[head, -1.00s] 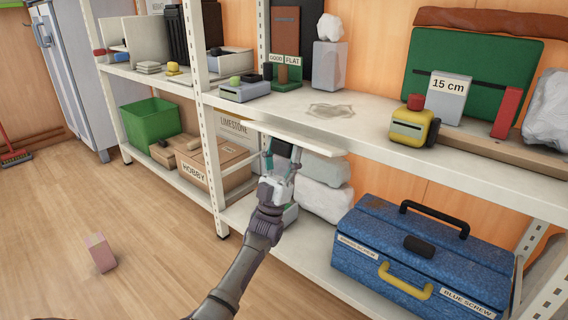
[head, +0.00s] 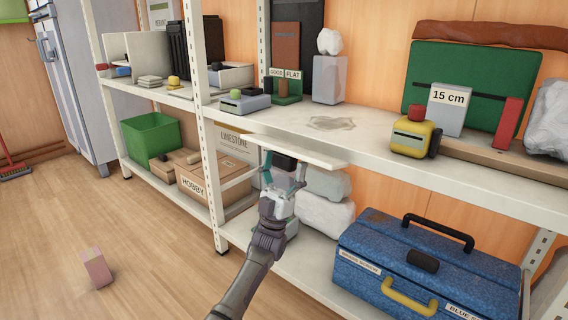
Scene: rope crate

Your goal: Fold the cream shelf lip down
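The cream shelf lip (head: 300,151) is a flat strip along the front edge of the middle shelf. It sticks out from the shelf, roughly level. My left gripper (head: 284,163) is at the lip's front edge, below its middle, with its fingers spread apart and pointing up and away. Nothing is seen held between them; a dark patch shows behind. I cannot tell whether a fingertip touches the lip. My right gripper is not in view.
White wrapped blocks (head: 324,213) stand under the lip, close to my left gripper. A blue toolbox (head: 400,265) is on the lower shelf at right, and cardboard boxes (head: 205,185) at left. A pink block (head: 96,268) lies on the open floor.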

